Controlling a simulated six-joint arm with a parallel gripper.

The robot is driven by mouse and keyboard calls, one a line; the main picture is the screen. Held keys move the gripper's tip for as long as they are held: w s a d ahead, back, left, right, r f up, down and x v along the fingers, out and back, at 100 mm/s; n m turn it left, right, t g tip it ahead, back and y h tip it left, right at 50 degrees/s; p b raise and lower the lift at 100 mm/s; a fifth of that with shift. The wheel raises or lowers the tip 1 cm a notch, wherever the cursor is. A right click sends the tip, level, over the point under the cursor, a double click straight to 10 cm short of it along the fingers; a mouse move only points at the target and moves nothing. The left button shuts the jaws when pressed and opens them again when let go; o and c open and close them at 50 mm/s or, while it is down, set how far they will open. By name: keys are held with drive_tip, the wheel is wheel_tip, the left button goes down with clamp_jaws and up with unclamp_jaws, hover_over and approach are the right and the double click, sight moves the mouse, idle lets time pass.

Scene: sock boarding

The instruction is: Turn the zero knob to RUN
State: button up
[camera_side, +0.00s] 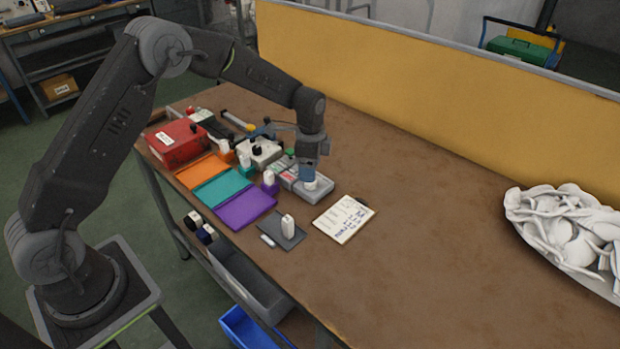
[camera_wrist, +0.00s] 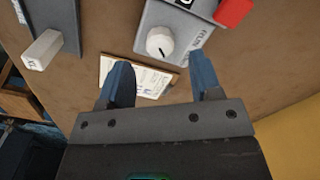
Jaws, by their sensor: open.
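A white round knob (camera_wrist: 160,42) with a short dark pointer line sits on a grey box (camera_wrist: 185,25) in the wrist view. The lettering beside it is too small to read, so I cannot tell which setting it points to. In the side view the knob (camera_side: 310,184) shows just under my gripper (camera_side: 309,170), on the end of the grey box (camera_side: 320,193). In the wrist view my gripper (camera_wrist: 162,74) has its two blue fingers spread apart with nothing between them. The knob lies ahead of the fingertips, apart from them.
A clipboard with paper (camera_side: 344,219) lies beside the box. Purple (camera_side: 246,206), teal and orange mats and a red box (camera_side: 178,143) lie to the left. The right side is clear up to a tray of white pieces (camera_side: 530,228).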

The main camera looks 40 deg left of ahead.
drive_tip(key=shift+f, duration=2.1)
drive_tip(key=c, duration=0.9)
